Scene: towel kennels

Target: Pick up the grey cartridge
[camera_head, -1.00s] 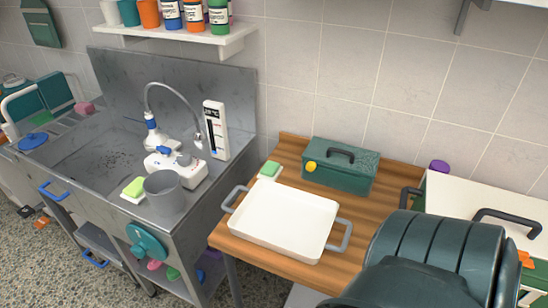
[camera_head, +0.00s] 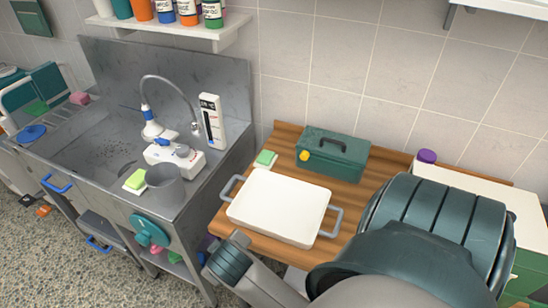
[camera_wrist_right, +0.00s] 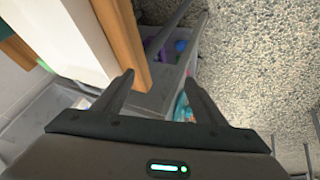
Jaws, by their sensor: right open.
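I cannot make out a clear grey cartridge in either view. My left gripper is not in view.
A white tray with grey handles (camera_head: 279,207) lies on the wooden table (camera_head: 229,217). A green toolbox (camera_head: 332,155) stands behind it. A tall white gauge (camera_head: 211,121) stands at the sink's back right. A shelf with bottles (camera_head: 173,37) hangs above.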

